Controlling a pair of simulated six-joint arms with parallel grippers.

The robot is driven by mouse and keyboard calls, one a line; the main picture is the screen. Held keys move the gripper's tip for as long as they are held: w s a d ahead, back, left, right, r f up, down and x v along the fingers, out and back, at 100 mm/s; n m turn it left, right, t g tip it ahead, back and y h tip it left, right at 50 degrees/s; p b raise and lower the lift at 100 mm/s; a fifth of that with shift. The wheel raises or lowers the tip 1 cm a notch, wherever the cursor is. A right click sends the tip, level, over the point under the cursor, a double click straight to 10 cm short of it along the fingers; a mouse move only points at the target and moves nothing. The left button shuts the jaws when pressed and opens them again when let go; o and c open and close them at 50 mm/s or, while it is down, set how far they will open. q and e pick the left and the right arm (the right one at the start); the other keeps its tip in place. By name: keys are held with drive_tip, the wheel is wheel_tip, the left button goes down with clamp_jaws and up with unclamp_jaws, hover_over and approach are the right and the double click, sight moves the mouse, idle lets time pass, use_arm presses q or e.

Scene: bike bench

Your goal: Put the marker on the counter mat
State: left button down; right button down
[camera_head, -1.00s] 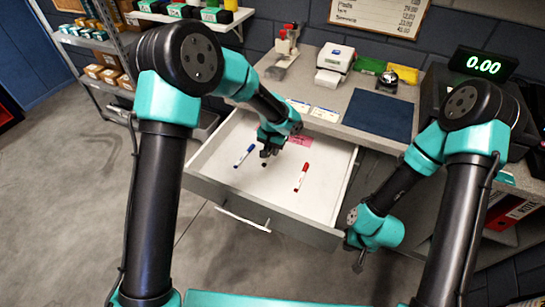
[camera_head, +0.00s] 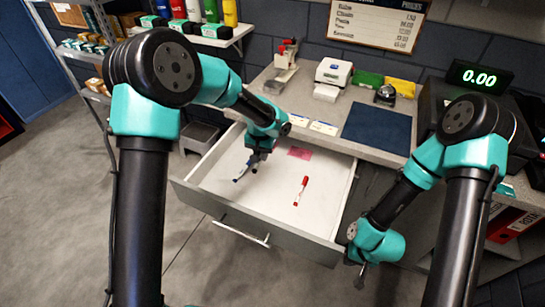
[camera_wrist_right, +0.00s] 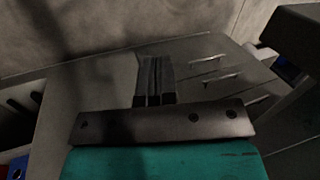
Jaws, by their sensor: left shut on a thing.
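My left gripper (camera_head: 252,170) is inside the open drawer (camera_head: 262,205), shut on the blue marker (camera_head: 241,175), which is partly hidden by the fingers. I cannot tell whether the marker is clear of the drawer floor. A red marker (camera_head: 301,190) lies on the drawer floor to the right. The dark blue counter mat (camera_head: 377,129) lies flat and empty on the counter. My right gripper (camera_head: 361,274) hangs low beside the drawer's right front corner. In the right wrist view its fingers (camera_wrist_right: 154,80) are together, with nothing visible between them.
A pink slip (camera_head: 299,153) lies at the drawer's back. On the counter (camera_head: 330,112) are white cards (camera_head: 323,128), a white printer (camera_head: 334,70) and a bell (camera_head: 385,94) behind the mat. A register with a green display (camera_head: 481,76) stands to the right.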

use_arm(q)
drive_tip(key=s+a+r+n, duration=0.1)
drive_tip(key=a+r+n, duration=0.2)
drive_tip(key=a, duration=0.5)
drive_tip(key=s+a+r+n, duration=0.1)
drive_tip(key=a+r+n, duration=0.2)
drive_tip(key=a, duration=0.6)
drive_tip(key=s+a+r+n, duration=0.2)
drive_tip(key=a+r+n, duration=0.1)
drive_tip(key=a, duration=0.5)
drive_tip(key=shift+a+n, duration=0.3)
drive_tip(key=shift+n, duration=0.1)
